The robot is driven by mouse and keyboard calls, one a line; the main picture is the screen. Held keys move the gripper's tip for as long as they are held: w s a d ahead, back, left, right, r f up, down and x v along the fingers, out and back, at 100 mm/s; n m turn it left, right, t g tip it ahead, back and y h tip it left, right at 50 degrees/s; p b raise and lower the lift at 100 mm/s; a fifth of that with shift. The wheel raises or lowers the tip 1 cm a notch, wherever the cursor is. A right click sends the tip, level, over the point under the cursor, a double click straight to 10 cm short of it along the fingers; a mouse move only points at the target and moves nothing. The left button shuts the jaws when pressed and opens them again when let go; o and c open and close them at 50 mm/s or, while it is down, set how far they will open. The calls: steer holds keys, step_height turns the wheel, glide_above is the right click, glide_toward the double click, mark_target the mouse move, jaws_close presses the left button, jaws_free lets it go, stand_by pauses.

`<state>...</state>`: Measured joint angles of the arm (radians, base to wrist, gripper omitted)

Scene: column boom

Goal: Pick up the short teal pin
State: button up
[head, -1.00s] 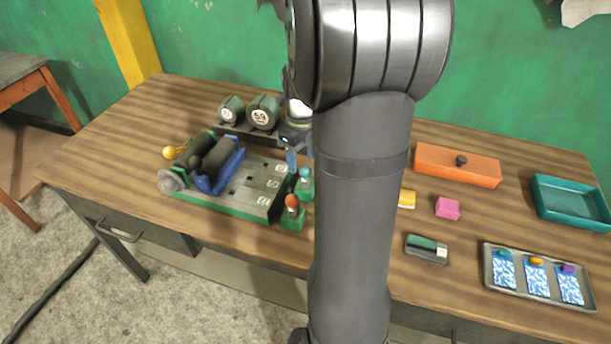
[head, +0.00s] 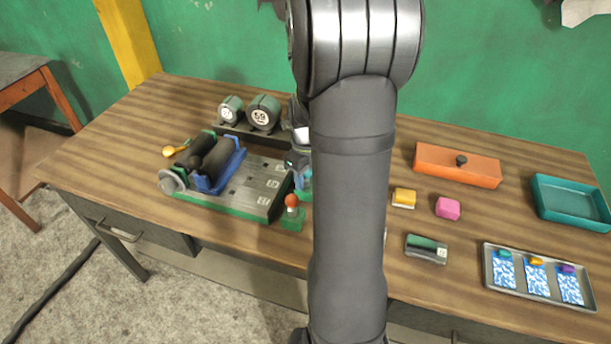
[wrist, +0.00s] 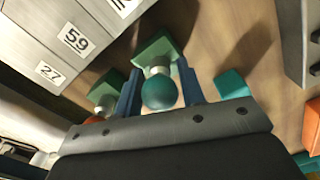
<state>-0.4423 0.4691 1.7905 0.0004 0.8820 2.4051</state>
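The short teal pin shows in the wrist view as a round teal head (wrist: 159,92) on a pale shank. It stands in a green base block (wrist: 157,48). My gripper (wrist: 159,80) has its two blue fingers on either side of the pin, with little room between them and the head. The fingers look open, and I see no clear grip. In the head view my gripper (head: 303,180) is low at the right end of the grey fixture, and my arm hides most of the pin there.
An orange-headed pin (head: 291,201) stands close by, in front of my gripper. The grey numbered fixture (head: 250,186) is to the left, with a blue cradle (head: 221,168). A teal block (wrist: 232,84) lies beside the right finger in the wrist view. Yellow (head: 403,198) and pink (head: 447,208) blocks lie right.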

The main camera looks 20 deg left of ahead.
steer(key=c, duration=0.5)
steer(key=shift+c, duration=0.2)
steer(key=shift+r, duration=0.1)
steer(key=shift+r, duration=0.55)
step_height(320, 180, up, 3)
steer(key=shift+w+f, duration=0.1)
steer(key=shift+f, duration=0.05)
steer(key=s+d+r, duration=0.1)
steer(key=d+r, duration=0.6)
steer(key=d, duration=0.4)
steer(key=shift+s+d, duration=0.25)
steer(key=shift+d, duration=0.05)
